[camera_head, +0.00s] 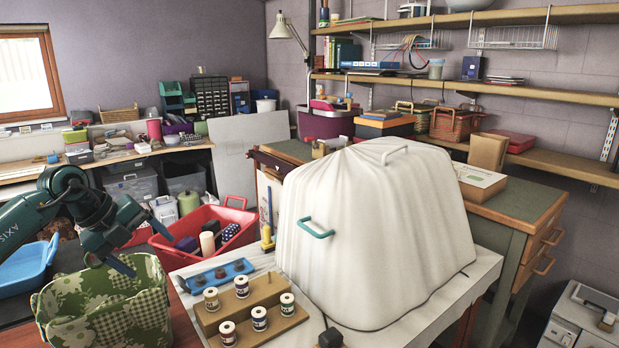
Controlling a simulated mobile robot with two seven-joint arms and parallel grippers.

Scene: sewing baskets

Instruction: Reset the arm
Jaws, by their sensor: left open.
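My left arm comes in from the left edge, and my left gripper (143,249) is open. Its fingers point down and to the right, above or close to the rim of a green patterned fabric basket (140,318). I see nothing between the fingers. I cannot tell whether a finger touches the basket. My right gripper is not in view.
A red basket (190,258) holding sewing items stands behind the gripper. A light blue basket (25,268) is at the left. A white table carries a large cloth-covered form (370,240), a wooden spool stand (245,303) and a blue tray (215,275).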

